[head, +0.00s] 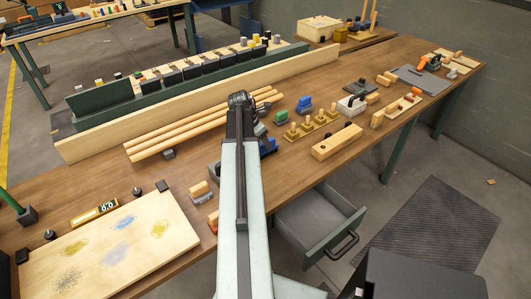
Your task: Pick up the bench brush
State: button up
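I cannot surely tell which thing is the bench brush. A long pale wooden block (337,142) with a dark spot near its front end lies on the workbench (290,178), right of my arm; I see no clear bristles on it. A smaller tan piece with reddish parts (403,106) lies farther right. My gripper (240,98) is at the far end of my outstretched arm, over the bench near some pale wooden strips. It is small and dark, and its fingers cannot be made out. My arm hides part of the bench under it.
An open drawer (318,218) juts from the bench front. A pale board with paint smears (115,250) lies at the left. A long upright plank (200,103) runs behind.

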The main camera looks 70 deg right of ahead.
jog(key=b+x, duration=0.4)
jog(key=x, duration=0.1)
jog(key=shift+f, duration=0.15)
jog(key=shift+r, duration=0.2)
grip_shut()
notch_tip(320, 180, up, 10)
jog(key=p, duration=1)
jog(key=shift+r, duration=0.15)
